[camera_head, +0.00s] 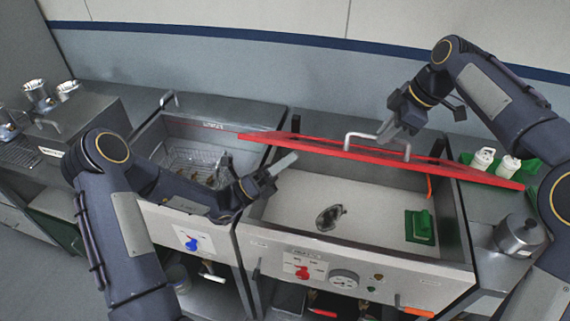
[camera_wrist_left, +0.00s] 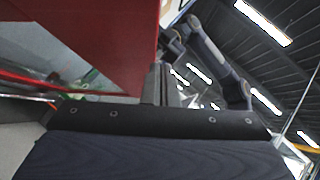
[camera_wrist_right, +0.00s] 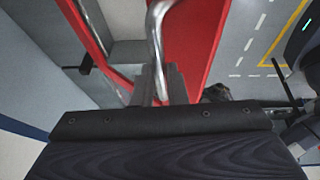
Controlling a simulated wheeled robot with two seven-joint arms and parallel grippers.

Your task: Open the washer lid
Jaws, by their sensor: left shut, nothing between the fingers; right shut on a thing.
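The red washer lid (camera_head: 440,166) is raised and seen nearly edge-on above the right-hand basin (camera_head: 290,220), whose inside shows. My right gripper (camera_head: 385,136) is shut on the lid's metal bar handle (camera_head: 348,140); the right wrist view shows the bar (camera_wrist_right: 154,35) between the fingers (camera_wrist_right: 158,85) and the red lid (camera_wrist_right: 195,40) behind it. My left gripper (camera_head: 292,158) is shut and empty over the basin's left side, close to the lid's left part. In the left wrist view the lid (camera_wrist_left: 105,40) fills the upper left; whether the fingers (camera_wrist_left: 157,80) touch it is unclear.
A dark metal part (camera_head: 330,216) and a green block (camera_head: 419,226) lie in the basin. The left basin (camera_head: 205,128) holds a wire basket (camera_head: 190,168). White bottles (camera_head: 482,160) stand in a green tray at right, near a metal pot (camera_head: 518,235). Knobs line the front.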

